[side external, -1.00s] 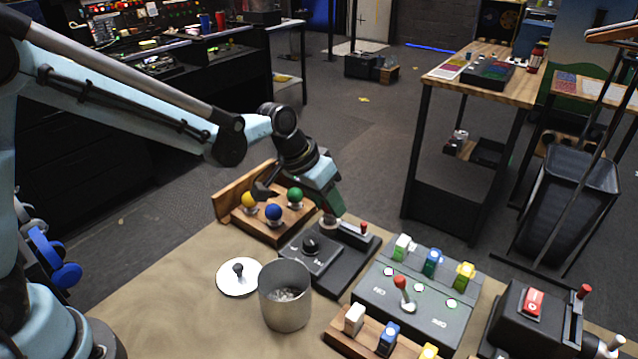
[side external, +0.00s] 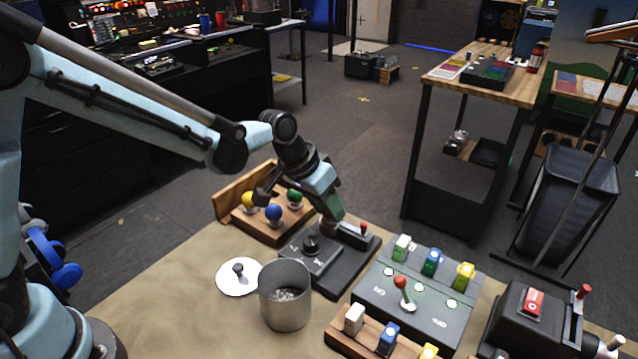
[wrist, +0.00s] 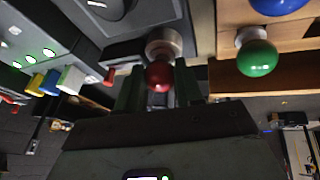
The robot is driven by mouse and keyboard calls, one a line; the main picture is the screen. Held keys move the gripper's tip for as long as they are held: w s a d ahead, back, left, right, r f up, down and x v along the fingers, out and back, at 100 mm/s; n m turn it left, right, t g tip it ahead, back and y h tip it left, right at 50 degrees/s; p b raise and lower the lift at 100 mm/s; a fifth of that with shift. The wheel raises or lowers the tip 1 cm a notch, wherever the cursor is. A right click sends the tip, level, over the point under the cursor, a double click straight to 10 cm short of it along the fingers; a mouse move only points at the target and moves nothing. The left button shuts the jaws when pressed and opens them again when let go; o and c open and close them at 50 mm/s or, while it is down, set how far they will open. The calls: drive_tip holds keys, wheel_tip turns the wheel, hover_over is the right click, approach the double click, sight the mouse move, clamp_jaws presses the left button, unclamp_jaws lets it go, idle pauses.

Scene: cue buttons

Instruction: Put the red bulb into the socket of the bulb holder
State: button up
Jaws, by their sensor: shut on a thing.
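My gripper (wrist: 158,88) is shut on the red bulb (wrist: 159,76), which shows between the fingers in the wrist view. A round metallic-brown part (wrist: 163,42) adjoins the bulb; I cannot tell whether it is the bulb's base or the socket. In the side view my gripper (side external: 332,214) points down over the back of the dark grey bulb holder (side external: 335,275). The fingers hide the bulb and the socket there, so I cannot tell how far the bulb is seated. The holder has a black knob (side external: 311,244) and a red-tipped switch (side external: 363,229).
A wooden rack (side external: 245,222) with yellow, blue and green bulbs stands close left of my gripper. A metal can (side external: 285,300) and a white lid (side external: 238,277) stand in front. A button box (side external: 425,300) is to the right. The table's left front is clear.

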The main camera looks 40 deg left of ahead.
drive_tip(key=o, duration=1.3)
drive_tip(key=shift+c, duration=0.2)
drive_tip(key=shift+r, duration=0.1)
drive_tip(key=shift+r, duration=3.45)
